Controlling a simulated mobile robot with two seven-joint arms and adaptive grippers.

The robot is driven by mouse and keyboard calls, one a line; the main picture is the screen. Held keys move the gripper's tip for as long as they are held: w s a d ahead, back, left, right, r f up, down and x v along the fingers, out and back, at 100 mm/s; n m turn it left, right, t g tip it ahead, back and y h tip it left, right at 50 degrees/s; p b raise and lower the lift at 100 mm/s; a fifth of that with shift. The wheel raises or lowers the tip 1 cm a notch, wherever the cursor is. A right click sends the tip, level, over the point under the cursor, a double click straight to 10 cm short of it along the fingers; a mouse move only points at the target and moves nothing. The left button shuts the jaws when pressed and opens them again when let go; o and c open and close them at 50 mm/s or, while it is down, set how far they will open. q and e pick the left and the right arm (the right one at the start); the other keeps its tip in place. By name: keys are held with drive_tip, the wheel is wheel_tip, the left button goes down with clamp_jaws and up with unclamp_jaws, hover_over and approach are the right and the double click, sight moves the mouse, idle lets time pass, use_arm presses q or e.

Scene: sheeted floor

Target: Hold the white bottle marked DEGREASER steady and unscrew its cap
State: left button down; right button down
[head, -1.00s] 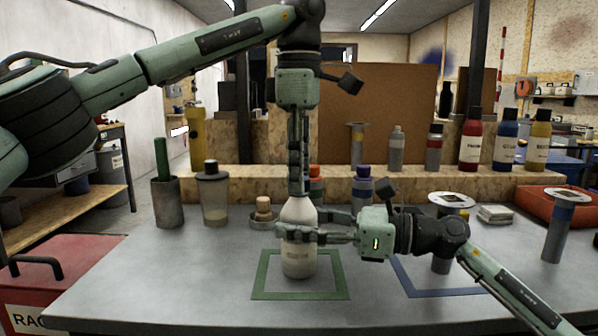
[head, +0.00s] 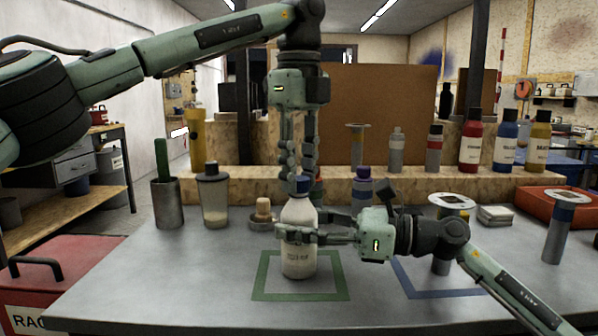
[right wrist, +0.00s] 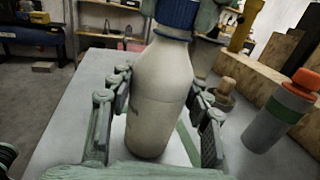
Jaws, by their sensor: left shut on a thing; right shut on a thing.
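The white bottle (head: 299,243) stands upright at the green square outline; small dark lettering on its front is too blurred to read. My right gripper (head: 306,231) comes from the right and is shut around the bottle's body. In the right wrist view its fingers flank the bottle (right wrist: 160,95). The blue cap (head: 303,184) sits on the bottle's neck, and it also shows at the top of the right wrist view (right wrist: 178,14). My left gripper (head: 301,176) points straight down from above, shut on the cap with a finger on either side. The fingers partly hide the cap.
A green outline (head: 262,290) and a blue outline (head: 428,294) mark the table. A stopper in a low dish (head: 263,217), a clear cup (head: 213,200) and a metal holder (head: 167,203) stand to the left. A purple-capped bottle (head: 363,187) stands behind. The front of the table is clear.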

sight(299, 178)
use_arm(q)
drive_tip(key=n, duration=0.3)
drive_tip(key=shift+n, duration=0.4)
drive_tip(key=shift+r, duration=0.2)
drive_tip(key=shift+r, duration=0.95)
drive_tip(key=shift+r, duration=2)
